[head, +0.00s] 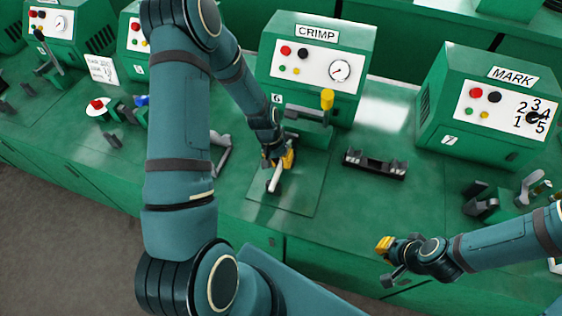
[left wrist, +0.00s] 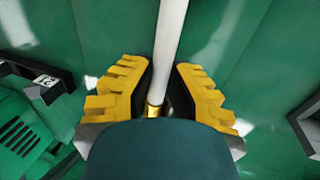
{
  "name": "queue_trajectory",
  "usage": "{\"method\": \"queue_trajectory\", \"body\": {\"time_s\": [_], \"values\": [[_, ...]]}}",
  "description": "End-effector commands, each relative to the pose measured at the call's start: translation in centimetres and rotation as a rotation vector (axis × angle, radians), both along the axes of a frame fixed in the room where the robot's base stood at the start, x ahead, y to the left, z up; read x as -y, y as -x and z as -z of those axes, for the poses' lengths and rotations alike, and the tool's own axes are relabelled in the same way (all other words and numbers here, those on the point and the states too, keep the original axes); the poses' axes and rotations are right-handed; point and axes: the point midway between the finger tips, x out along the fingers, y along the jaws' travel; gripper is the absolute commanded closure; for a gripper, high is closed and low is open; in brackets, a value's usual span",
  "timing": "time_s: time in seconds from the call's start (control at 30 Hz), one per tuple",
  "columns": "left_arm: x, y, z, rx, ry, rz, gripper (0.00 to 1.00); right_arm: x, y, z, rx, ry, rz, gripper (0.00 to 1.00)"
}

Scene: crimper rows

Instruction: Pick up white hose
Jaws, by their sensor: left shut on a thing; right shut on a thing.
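The white hose (head: 275,180) is a short white tube in front of the crimp machine (head: 317,60). My left gripper (head: 278,158) is shut on it above the green plate. In the left wrist view the white hose (left wrist: 170,40) runs up between the yellow fingers (left wrist: 157,95), with a brass-coloured fitting (left wrist: 155,110) at its near end. Its far end looks dark in the head view; whether it touches the plate is unclear. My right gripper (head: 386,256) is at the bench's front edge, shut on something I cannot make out.
A dark holder (head: 375,164) stands on the bench right of the hose. A yellow-tipped lever (head: 327,100) rises behind my left gripper. The mark machine (head: 490,105) stands at right, with fixtures (head: 482,200) before it. The bench between the holder and its front edge is clear.

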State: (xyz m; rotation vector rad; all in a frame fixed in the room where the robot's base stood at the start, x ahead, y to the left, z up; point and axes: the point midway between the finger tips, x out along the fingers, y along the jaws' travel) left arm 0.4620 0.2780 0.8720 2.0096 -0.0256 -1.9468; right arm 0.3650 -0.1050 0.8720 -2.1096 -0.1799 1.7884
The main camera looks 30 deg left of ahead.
Motion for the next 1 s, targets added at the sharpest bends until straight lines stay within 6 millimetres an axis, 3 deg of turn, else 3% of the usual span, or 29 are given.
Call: {"method": "queue_trajectory", "body": {"time_s": [0.17, 0.4, 1.0], "values": [[0.0, 0.0, -0.7, 0.0, 0.0, 0.0, 1.0, 0.0, 0.0, 0.0, 0.0, 0.0, 0.0, 1.0], [0.0, 0.0, -3.7, 0.002, -0.001, 0.0, 1.0, 0.0, 0.0, 0.0, 0.0, 0.0, 0.0, 1.0], [3.3, 13.6, -3.4, -0.004, 0.002, 0.0, 1.0, -0.1, 0.0, 1.4, -0.001, 0.003, 0.0, 1.0]]}}
